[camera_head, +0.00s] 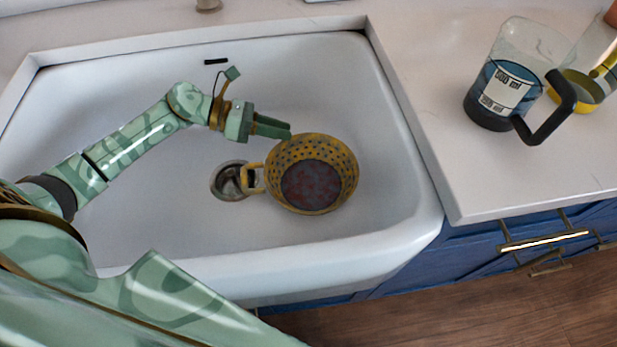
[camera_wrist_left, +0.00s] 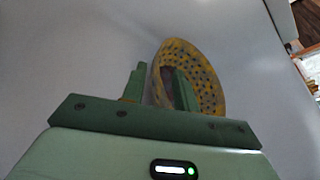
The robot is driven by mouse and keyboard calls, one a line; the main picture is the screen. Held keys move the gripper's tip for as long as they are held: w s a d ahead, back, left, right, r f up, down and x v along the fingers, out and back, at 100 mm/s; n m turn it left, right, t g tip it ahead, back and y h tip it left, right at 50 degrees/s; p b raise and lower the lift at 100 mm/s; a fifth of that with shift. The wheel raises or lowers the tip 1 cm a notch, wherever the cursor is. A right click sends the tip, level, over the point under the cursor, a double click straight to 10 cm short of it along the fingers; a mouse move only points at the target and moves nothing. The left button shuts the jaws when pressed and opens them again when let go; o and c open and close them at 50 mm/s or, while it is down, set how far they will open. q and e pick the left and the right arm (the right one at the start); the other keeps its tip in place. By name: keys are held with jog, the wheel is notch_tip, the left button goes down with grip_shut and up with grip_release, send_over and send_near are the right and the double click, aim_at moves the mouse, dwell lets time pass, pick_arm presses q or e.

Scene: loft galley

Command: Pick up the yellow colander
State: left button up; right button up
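The yellow colander (camera_head: 342,150) sits in the white sink, right of the drain, its perforated wall yellow with grey holes and its inside bottom dark red. Its loop handle (camera_head: 252,179) points left, over the drain's edge. My left gripper (camera_head: 288,130) is at the colander's back-left rim. In the left wrist view the two fingers (camera_wrist_left: 158,82) stand apart. The colander (camera_wrist_left: 206,75) shows there with its near rim between the fingers and the right finger over its inside. I cannot tell whether either finger touches it. My right gripper is not in view.
The sink (camera_head: 395,190) has raised walls around the colander; its drain (camera_head: 229,181) is at the left. On the right counter (camera_head: 480,185) stand a clear jug (camera_head: 527,45) with a dark handle and a yellow-based container (camera_head: 592,85). The sink floor is otherwise clear.

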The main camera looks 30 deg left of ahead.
aim_at(300, 136)
pick_arm(q)
jog(key=x, duration=0.2)
jog(key=b+x, duration=0.1)
jog(key=x, duration=0.2)
jog(key=shift+f, duration=0.3)
jog(key=shift+s, duration=0.1)
grip_shut()
dwell(0.9)
